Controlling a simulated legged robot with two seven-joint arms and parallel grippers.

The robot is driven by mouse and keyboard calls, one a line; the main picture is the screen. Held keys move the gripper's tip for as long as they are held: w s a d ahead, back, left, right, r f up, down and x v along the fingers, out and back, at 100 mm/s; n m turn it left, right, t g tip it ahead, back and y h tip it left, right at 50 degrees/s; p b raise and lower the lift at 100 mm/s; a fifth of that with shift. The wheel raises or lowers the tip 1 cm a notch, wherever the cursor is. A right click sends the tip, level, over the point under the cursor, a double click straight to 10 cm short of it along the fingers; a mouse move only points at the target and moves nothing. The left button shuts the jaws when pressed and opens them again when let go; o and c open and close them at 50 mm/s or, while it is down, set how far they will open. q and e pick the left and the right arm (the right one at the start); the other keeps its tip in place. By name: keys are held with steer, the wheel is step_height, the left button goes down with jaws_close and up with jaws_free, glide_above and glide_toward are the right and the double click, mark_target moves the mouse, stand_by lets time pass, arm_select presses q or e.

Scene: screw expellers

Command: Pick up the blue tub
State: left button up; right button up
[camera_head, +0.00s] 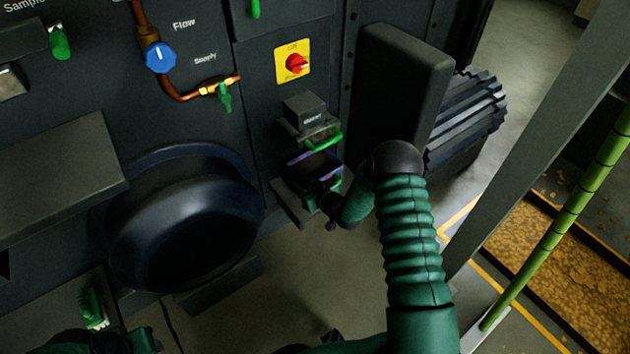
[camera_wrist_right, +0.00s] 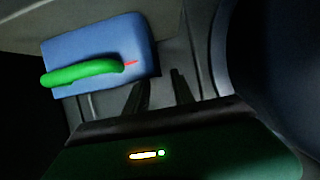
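The blue tub (camera_wrist_right: 105,35) is a small blue box with a green handle (camera_wrist_right: 80,73) across its face and a short red mark beside the handle. In the head view the tub (camera_head: 312,163) looks dark, with bluish and red edges, on a small ledge below a labelled box. My right gripper (camera_head: 333,207) is at the lower right of the tub, partly hidden by its own wrist. In the wrist view the right gripper's two dark fingers (camera_wrist_right: 160,92) are apart with nothing between them, beside the tub's lower right corner. My left gripper (camera_head: 125,342) is barely visible at the bottom left.
A labelled box (camera_head: 305,113) with a green handle sits just above the tub. A large dark round housing (camera_head: 185,225) bulges out at left. A tall dark panel (camera_head: 400,85) and a ribbed motor (camera_head: 465,118) stand at right. Open floor (camera_head: 310,280) lies below.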

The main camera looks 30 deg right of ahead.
mark_target(295, 177)
steer(key=b+x, duration=0.4)
steer(key=x, duration=0.1)
steer(key=shift+w+d+f, duration=0.1)
steer(key=shift+d+f, duration=0.05)
steer(key=shift+d, duration=0.1)
steer(key=shift+w, duration=0.15)
steer(key=shift+r, duration=0.2)
jaws_close()
stand_by(0.8)
